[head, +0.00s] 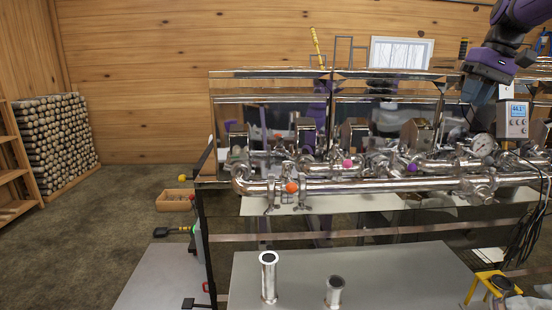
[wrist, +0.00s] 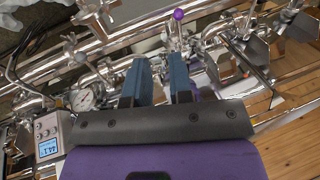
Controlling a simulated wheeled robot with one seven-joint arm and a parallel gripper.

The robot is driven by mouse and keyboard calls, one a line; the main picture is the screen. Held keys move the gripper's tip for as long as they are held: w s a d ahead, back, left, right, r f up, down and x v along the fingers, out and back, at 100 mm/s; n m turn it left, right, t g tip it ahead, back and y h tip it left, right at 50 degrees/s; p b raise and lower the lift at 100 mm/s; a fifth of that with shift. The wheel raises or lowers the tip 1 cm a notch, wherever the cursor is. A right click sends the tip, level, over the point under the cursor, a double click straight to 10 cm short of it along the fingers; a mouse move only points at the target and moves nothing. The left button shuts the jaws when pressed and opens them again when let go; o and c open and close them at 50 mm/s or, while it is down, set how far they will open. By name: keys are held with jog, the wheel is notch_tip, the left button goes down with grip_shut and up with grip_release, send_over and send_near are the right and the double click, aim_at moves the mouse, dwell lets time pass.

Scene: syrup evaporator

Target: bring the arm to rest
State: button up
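My arm (head: 500,45) reaches in from the upper right of the head view. It hangs above the right part of the steel evaporator (head: 270,88). My gripper (wrist: 161,82) shows in the wrist view as two blue-grey fingers with a clear gap between them. Nothing is held in the gap. Beyond the fingers are the evaporator's steel pipes (wrist: 135,38) and a purple-knobbed valve (wrist: 178,15).
A digital meter (head: 515,119) and a round gauge (head: 483,144) sit below my arm. Pipes with orange (head: 291,187), pink and purple knobs run along the front. Two steel tube pieces (head: 268,278) stand on a low grey table (head: 400,268). Floor at left is mostly clear.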

jog(key=s+a+f+t+h, duration=0.2)
jog(key=s+a, duration=0.9)
jog(key=s, duration=0.4)
jog(key=s+a+f+t+h, duration=0.1)
jog(key=s+a+f, duration=0.3)
jog(key=s+f, duration=0.6)
jog(key=shift+s+a+f+t, duration=0.15)
jog(key=shift+s+t, duration=0.55)
jog(key=shift+s, duration=1.45)
